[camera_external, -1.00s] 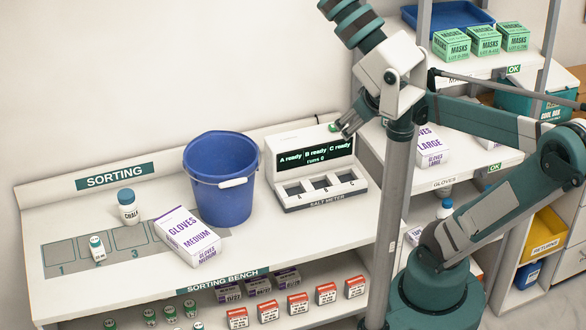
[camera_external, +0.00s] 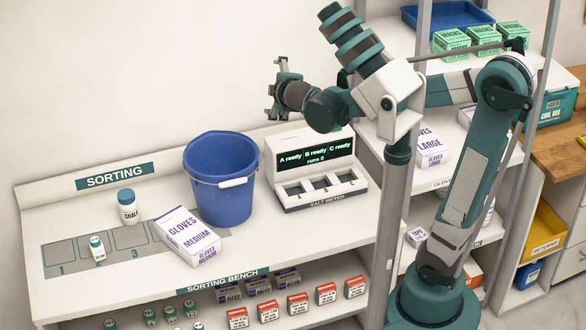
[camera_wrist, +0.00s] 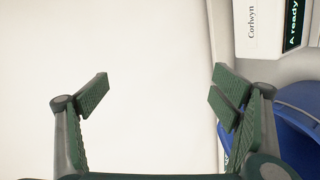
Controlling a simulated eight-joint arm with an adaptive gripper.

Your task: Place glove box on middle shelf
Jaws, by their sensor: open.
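The purple and white box marked GLOVES MEDIUM (camera_external: 187,236) lies on the sorting bench, in front of and a little left of the blue bucket. My gripper (camera_external: 270,92) is raised above the back of the bench, over the salt meter's left side, well away from that box. In the wrist view my gripper (camera_wrist: 160,88) is open and empty, with the pale wall behind it. The shelf unit stands at the right; its middle shelf (camera_external: 448,172), labelled GLOVES, holds a GLOVES LARGE box (camera_external: 432,147). My arm hides part of this shelf.
The blue bucket (camera_external: 222,190) and salt meter (camera_external: 316,165) stand at the back of the bench. A chalk bottle (camera_external: 129,208) and a small green-capped bottle (camera_external: 97,248) stand at left. Green mask boxes (camera_external: 485,38) and a blue tray sit on the top shelf. A grey post stands before the shelves.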

